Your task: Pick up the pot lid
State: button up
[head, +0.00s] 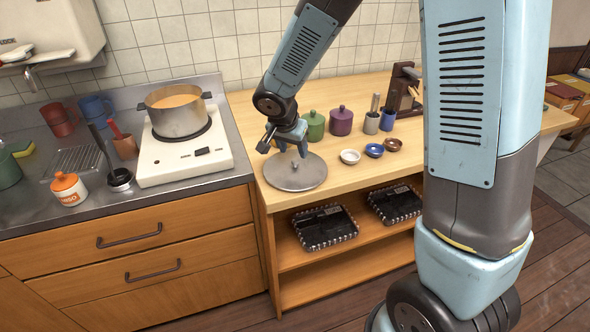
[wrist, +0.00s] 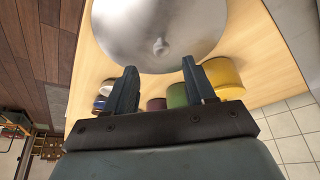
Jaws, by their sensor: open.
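The pot lid (head: 296,172) is a round grey metal disc lying on the wooden counter near its left front corner. My gripper (head: 292,149) is over the back part of the lid in the head view. In the wrist view my gripper (wrist: 158,76) has its two fingers spread, with nothing between them, and the knob lies just beyond the fingertips. Whether the fingers touch the lid I cannot tell.
A green jar (head: 314,128) and a purple jar (head: 341,121) stand behind the lid. Small white (head: 350,157), blue (head: 374,150) and brown bowls (head: 393,145) are to its right. A pot (head: 178,112) of soup sits on the stove (head: 184,160) at left.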

aim_at(295, 160)
jog(key=shift+a+x, duration=0.1)
jog(key=shift+x, duration=1.25)
jog(key=shift+a+x, duration=0.15)
jog(key=shift+x, duration=1.15)
grip_shut()
